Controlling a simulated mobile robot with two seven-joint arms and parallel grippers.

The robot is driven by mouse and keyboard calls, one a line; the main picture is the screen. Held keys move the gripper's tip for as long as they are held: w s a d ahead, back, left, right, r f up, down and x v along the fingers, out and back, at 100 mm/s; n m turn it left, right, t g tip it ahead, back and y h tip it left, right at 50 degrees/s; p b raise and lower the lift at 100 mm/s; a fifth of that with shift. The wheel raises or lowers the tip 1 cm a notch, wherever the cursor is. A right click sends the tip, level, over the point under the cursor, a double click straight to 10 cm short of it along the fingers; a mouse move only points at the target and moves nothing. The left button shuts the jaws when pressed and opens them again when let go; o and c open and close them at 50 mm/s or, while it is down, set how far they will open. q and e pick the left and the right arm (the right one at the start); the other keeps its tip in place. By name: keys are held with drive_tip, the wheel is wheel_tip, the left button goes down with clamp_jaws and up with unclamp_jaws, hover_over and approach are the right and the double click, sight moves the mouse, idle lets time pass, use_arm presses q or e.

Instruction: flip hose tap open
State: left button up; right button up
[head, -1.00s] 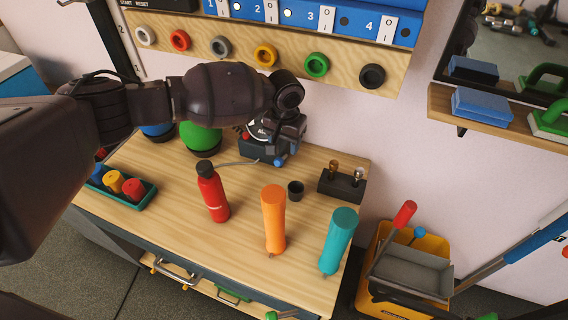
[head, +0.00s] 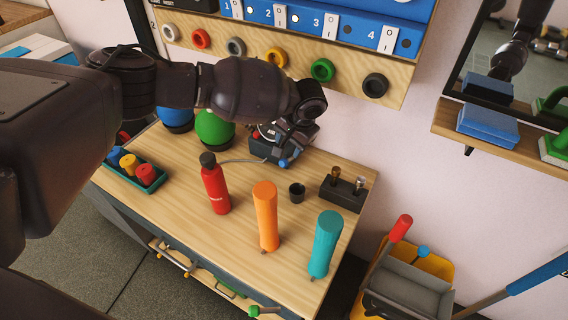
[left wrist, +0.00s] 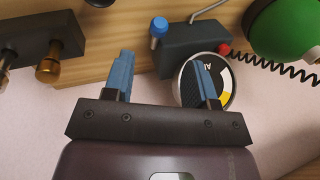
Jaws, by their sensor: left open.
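In the left wrist view the box (left wrist: 186,48) carries a blue knob (left wrist: 158,27), a red button (left wrist: 224,48) and the gauge (left wrist: 222,88). In the head view my wrist hides part of the box.
A red bottle (head: 215,187), an orange cylinder (head: 266,215), a teal cylinder (head: 325,243) and a small dark cup (head: 296,192) stand in front. A dark block with two knobs (head: 342,194) is right, a green ball (head: 213,130) left. A wall panel (head: 300,60) is above.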

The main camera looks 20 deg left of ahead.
sight(283, 162)
use_arm(q)
drive_tip(key=b+x, duration=0.2)
drive_tip(key=x, duration=0.6)
drive_tip(key=shift+f, duration=0.4)
drive_tip(key=shift+a+f+b, duration=0.2)
drive_tip(key=shift+f+b, duration=0.2)
drive_tip(key=shift+f, duration=0.15)
drive_tip(key=shift+w+f, duration=0.1)
drive_tip(key=shift+w, duration=0.05)
use_arm(e)
wheel_tip(283, 162, down, 3)
drive_tip(key=shift+d+r, duration=0.1)
drive_tip(key=shift+r, duration=0.1)
use_arm(q)
drive_tip(key=shift+c, duration=0.3)
drive_tip(key=c, duration=0.7)
clamp_jaws()
use_arm(e)
drive_tip(key=shift+s+f+g, duration=0.25)
drive_tip(key=shift+s+g, duration=0.05)
drive_tip(key=shift+s, duration=0.15)
